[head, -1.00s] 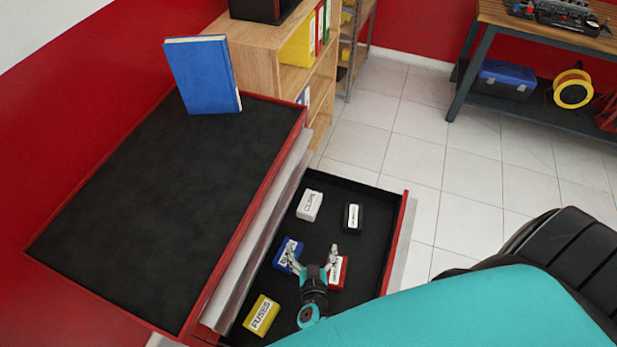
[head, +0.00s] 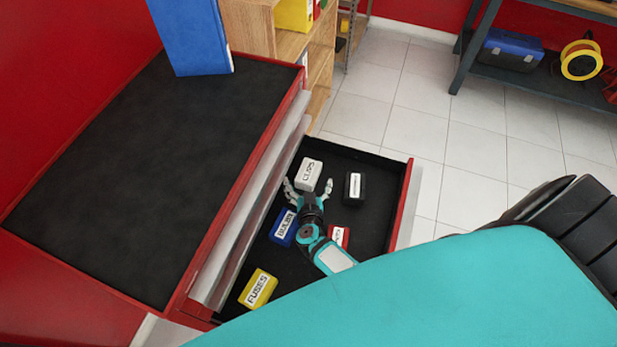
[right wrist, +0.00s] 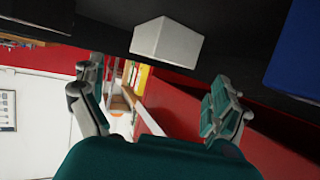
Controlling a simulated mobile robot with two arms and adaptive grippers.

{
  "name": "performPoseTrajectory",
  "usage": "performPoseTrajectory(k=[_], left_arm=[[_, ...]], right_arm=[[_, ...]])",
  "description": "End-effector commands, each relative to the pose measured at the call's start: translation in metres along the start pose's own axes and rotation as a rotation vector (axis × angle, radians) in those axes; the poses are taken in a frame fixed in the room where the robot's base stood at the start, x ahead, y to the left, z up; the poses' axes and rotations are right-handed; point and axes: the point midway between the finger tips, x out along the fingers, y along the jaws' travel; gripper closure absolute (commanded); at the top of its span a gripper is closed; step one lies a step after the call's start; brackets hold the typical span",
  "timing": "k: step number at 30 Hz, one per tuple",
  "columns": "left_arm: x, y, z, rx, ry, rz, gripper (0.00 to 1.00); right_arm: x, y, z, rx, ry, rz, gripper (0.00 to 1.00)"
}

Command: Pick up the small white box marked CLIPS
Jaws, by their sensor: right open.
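The small white box marked CLIPS (head: 309,173) lies in the open drawer (head: 341,151), toward its far end. It also shows in the right wrist view as a plain white block (right wrist: 167,42), ahead of the fingers and between them. My right gripper (head: 308,186) is open, its two fingers spread just on the near side of the white box. Nothing is between the fingertips, and I cannot tell whether a finger touches the box. My left gripper is not in view.
A black box (head: 354,187) lies right of the white one. A blue box (head: 283,227), a partly hidden red box (head: 339,236) and a yellow FUSES box (head: 258,289) lie nearer. The red cabinet top (head: 120,190) borders the drawer, with a blue binder (head: 190,36) on it.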

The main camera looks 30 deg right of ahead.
Motion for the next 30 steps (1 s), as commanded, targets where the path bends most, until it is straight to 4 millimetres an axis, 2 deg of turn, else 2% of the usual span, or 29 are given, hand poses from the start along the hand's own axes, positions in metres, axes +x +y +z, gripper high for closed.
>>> performPoseTrajectory(k=[6,9,19,30], left_arm=[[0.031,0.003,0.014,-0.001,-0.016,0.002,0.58],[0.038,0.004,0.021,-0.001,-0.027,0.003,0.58],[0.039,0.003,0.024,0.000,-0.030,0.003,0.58],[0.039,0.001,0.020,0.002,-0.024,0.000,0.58]], right_arm=[[0.032,-0.002,0.006,0.001,0.005,0.001,0.00],[0.044,-0.001,0.004,0.000,0.004,0.001,0.00],[0.050,-0.002,0.001,0.000,0.001,0.001,0.00],[0.050,-0.002,0.001,0.000,0.001,0.001,0.47]])
